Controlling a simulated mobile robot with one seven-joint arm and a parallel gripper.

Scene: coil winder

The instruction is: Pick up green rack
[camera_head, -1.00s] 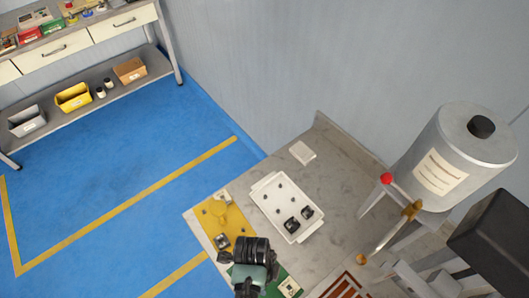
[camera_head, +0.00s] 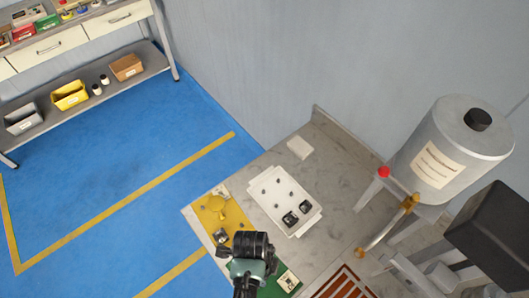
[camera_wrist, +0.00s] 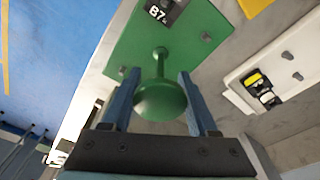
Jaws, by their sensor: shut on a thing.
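The green rack (camera_wrist: 205,22) is a flat green plate with a round-topped green handle, a few small pegs and a black "B7" label, in the wrist view. My gripper (camera_wrist: 158,74) has its two blue fingers on either side of the handle and is shut on it. In the head view, the green rack (camera_head: 267,291) shows only partly on the near side of the grey worktop. My gripper (camera_head: 250,262) and wrist hide much of it there. I cannot tell whether the rack rests on the worktop or is slightly raised.
A yellow rack (camera_head: 209,211) lies left of the green one on the worktop (camera_head: 345,160). A white tray (camera_head: 268,206) with pegs and black parts lies behind. A red slotted piece (camera_head: 345,284) is at front right. A large grey cylinder (camera_head: 455,150) stands at the right.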

